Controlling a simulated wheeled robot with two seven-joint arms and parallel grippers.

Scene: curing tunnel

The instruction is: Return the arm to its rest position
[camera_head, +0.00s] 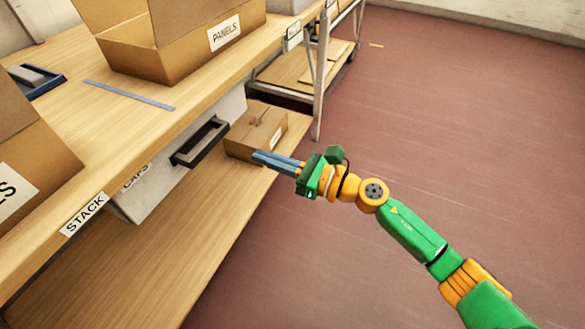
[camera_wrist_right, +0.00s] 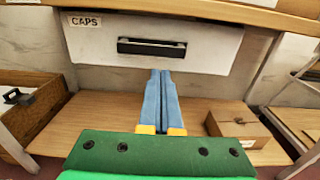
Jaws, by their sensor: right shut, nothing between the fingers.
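My right arm comes in from the lower right in the head view. Its gripper (camera_head: 258,156) has two blue fingers held together with nothing between them, and it points left toward the bench. In the right wrist view the shut fingers (camera_wrist_right: 161,75) reach toward the white CAPS drawer (camera_wrist_right: 200,45), just below its dark handle (camera_wrist_right: 152,47). The CAPS drawer (camera_head: 150,185) also shows in the head view under the bench top, and it looks closed. I cannot tell whether the fingertips touch it. My left gripper is not in view.
A closed cardboard box (camera_head: 258,133) lies on the lower shelf (camera_head: 130,270) near the gripper. The bench top (camera_head: 200,95) holds an open PANELS box (camera_head: 140,55), a blue strip (camera_head: 128,95) and a blue tray (camera_head: 50,86). The red floor (camera_head: 450,120) at right is clear.

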